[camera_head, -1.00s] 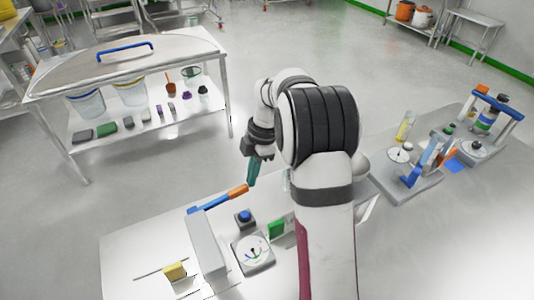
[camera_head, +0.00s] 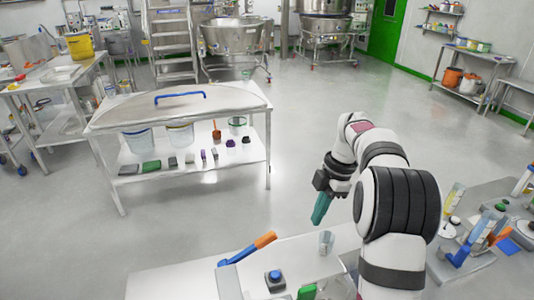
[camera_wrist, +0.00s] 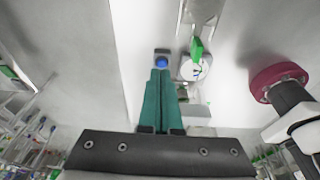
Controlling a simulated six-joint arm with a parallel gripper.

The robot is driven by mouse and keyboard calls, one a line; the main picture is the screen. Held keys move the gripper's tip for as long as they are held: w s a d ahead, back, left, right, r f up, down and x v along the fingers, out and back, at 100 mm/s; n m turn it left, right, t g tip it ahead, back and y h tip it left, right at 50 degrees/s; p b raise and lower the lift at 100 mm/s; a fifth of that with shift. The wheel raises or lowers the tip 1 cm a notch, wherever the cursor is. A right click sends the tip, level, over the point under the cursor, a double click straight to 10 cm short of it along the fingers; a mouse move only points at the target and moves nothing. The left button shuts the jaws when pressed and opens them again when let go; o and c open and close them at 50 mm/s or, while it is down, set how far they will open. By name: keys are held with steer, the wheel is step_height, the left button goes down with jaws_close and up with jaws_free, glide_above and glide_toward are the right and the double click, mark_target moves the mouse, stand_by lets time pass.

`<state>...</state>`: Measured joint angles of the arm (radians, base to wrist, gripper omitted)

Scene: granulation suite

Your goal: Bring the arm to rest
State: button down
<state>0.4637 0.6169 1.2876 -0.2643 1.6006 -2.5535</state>
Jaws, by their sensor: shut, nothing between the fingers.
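My gripper (camera_head: 320,210) has teal fingers and hangs from my bent arm above the back edge of the near white bench (camera_head: 170,284). The fingers are together and empty. In the wrist view the teal fingers (camera_wrist: 161,85) point towards a blue button on a grey box (camera_wrist: 162,61), with a round white dial (camera_wrist: 195,68) to its right. The fingertips are apart from the bench things in the head view.
An orange-and-blue handle (camera_head: 247,249) and a clear cup (camera_head: 326,242) are near the gripper. A scale-like device (camera_head: 462,262) stands right of my arm. Open floor lies behind.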

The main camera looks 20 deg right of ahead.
steer(key=s+a+r+m, duration=0.6)
steer(key=s+a+m, duration=0.35)
steer(key=a, duration=0.25)
steer(key=s+a+f+m, duration=0.2)
steer(key=s+a+m, duration=0.1)
steer(key=s+m, duration=0.4)
steer(key=s+a+f+m, duration=0.2)
steer(key=s+a+m, duration=0.2)
steer(key=s, duration=0.9)
steer(key=m, duration=0.3)
steer(key=shift+a+f+h, duration=0.2)
steer(key=shift+f+h, duration=0.15)
steer(key=shift+h, duration=0.05)
